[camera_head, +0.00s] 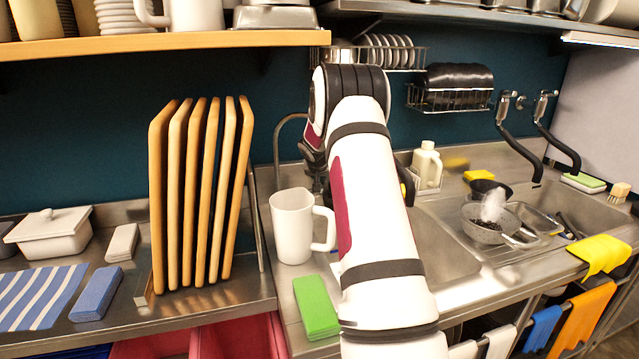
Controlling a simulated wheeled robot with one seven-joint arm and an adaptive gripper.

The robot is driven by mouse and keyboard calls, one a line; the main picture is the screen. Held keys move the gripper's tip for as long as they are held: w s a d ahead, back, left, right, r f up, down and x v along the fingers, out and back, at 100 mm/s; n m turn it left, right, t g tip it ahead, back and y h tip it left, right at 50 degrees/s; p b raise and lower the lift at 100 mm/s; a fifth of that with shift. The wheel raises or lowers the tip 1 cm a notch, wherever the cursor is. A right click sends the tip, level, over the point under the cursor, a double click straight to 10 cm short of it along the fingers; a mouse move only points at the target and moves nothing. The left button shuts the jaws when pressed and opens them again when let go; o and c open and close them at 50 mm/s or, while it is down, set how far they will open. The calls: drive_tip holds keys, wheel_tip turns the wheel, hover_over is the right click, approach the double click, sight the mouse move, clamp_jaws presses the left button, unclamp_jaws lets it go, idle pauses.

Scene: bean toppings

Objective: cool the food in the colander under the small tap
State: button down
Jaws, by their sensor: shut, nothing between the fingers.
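The colander (483,232) sits at the right, over the sink unit. It holds dark food (486,224), with pale steam rising above it. A thin curved metal tap (283,128) rises at the back, left of my arm, and looks like the small tap; its base is hidden. My arm reaches up and back across the middle. My gripper (319,182) points down beside this tap, behind the white jug, mostly hidden by the jug and my arm. It is shut and empty, well left of the colander.
A white jug (292,228) and a green block (316,308) stand left of my arm. Wooden boards (198,195) stand further left. The middle basin (440,250) looks empty. Two black-hosed taps (519,150) hang at the right. A black bowl (490,187) stands behind the colander.

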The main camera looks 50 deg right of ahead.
drive_tip(key=shift+s+a+f+m+g+h+b, duration=0.2)
drive_tip(key=shift+a+m+g+b, duration=0.45)
drive_tip(key=shift+b, duration=1.25)
drive_tip(key=shift+s+a+f+m+g+h+b, duration=0.1)
drive_tip(key=shift+s+a+m+g+h+b, duration=0.25)
drive_tip(key=shift+m+b, duration=1)
drive_tip(key=b, duration=0.1)
drive_tip(key=a+b, duration=0.1)
drive_tip(key=b, duration=0.1)
drive_tip(key=shift+s+a+r, duration=0.1)
drive_tip(key=shift+s+r, duration=0.1)
drive_tip(key=shift+s, duration=0.2)
drive_tip(key=shift+s+a+b, duration=0.1)
drive_tip(key=shift+a+b, duration=0.05)
drive_tip(key=shift+b, duration=0.25)
drive_tip(key=shift+r, duration=0.15)
wheel_tip(320, 180, up, 10)
